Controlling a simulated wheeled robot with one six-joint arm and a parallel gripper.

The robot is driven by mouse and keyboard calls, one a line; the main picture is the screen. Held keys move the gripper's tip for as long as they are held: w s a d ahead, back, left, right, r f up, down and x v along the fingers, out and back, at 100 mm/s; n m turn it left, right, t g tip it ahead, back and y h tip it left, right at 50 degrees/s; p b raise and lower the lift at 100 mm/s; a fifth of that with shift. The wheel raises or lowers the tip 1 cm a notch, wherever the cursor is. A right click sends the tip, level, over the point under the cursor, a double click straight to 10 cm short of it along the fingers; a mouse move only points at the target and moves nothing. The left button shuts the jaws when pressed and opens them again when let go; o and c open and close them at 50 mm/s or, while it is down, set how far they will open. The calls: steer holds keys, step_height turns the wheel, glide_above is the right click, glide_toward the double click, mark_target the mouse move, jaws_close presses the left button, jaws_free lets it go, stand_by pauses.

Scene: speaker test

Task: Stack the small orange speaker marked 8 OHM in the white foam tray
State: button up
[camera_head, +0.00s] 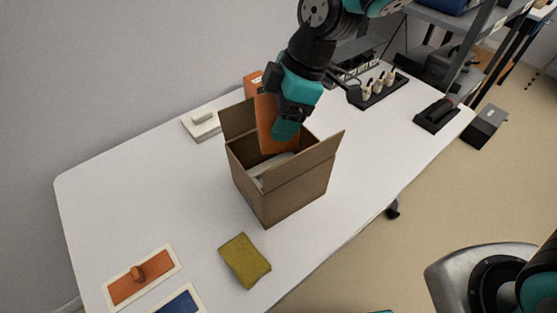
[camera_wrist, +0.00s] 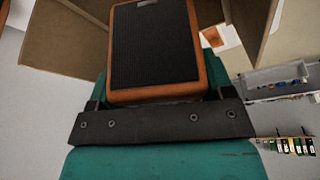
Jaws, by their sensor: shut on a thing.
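My gripper (camera_head: 280,128) is shut on an orange speaker (camera_head: 266,125), held upright in the mouth of an open cardboard box (camera_head: 285,195). The speaker's lower end is inside the box opening. In the wrist view the speaker (camera_wrist: 153,45) shows a black grille in an orange frame, with the teal gripper (camera_wrist: 155,105) behind its near end. No 8 OHM mark is readable. White material (camera_head: 268,170) shows inside the box below the speaker; I cannot tell whether it is the foam tray. Another orange thing (camera_head: 251,84) with a pale label stands behind the box, partly hidden.
The box flaps (camera_head: 236,118) stand up and out around the speaker. An olive sponge (camera_head: 245,260), a white-framed orange panel (camera_head: 143,276) and a blue panel (camera_head: 182,303) lie in front. A white block (camera_head: 202,124) and black bottle rack (camera_head: 378,90) are farther back.

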step_height(320, 180, down, 13)
stand_by(0.4)
steer(key=shift+f, duration=0.3)
steer(key=o, duration=0.8)
steer(key=shift+f, duration=0.1)
steer(key=shift+o, duration=1)
steer(key=shift+r, duration=0.5)
steer(key=v, duration=1.1)
steer(key=shift+d+r, duration=0.2)
steer(key=shift+r, duration=0.15)
